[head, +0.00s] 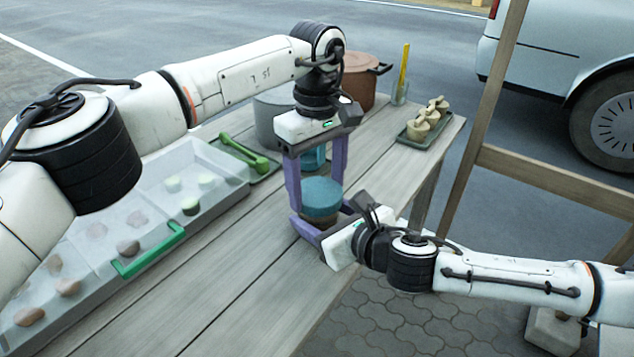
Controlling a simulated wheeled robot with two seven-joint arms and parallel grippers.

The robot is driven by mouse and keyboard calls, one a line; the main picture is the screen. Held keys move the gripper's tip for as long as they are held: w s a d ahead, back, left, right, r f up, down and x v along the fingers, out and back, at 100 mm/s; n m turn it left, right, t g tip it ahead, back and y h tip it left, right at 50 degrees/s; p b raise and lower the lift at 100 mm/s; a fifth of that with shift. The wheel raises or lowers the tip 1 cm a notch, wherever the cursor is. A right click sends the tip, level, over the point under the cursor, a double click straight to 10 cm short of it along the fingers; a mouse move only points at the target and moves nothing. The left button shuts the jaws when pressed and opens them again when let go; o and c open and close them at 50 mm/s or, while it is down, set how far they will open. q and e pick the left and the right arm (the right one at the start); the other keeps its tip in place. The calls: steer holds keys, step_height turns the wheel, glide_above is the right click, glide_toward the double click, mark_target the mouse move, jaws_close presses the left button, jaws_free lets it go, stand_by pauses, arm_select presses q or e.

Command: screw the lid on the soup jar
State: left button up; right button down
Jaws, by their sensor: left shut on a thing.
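A wide teal lid (321,192) is between the purple fingers of my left gripper (317,198), which reaches straight down from above and is shut on it. Below the lid shows a narrow brownish band of the soup jar (320,219), upright near the table's right edge. The lid is on or just over the jar's top; I cannot tell if it is threaded. My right gripper (322,222) comes in low from the right, with its purple fingers around the jar's lower part. Its grip on the jar is partly hidden.
A second teal object (313,157) shows behind my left fingers. Beyond stand a grey pot (270,112), a brown pot (360,80) and a tray of mushroom-like pieces (428,118). Clear bins (150,190) and green tongs (245,152) lie left. The near planks are clear.

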arm_select(q)
steer(key=o, duration=1.1)
arm_select(e)
steer(key=shift+f, duration=0.1)
arm_select(q)
steer(key=shift+r, duration=0.1)
step_height(320, 180, up, 12)
steer(key=shift+s, duration=0.1)
arm_select(e)
steer(key=shift+c, duration=2.3)
jaws_free()
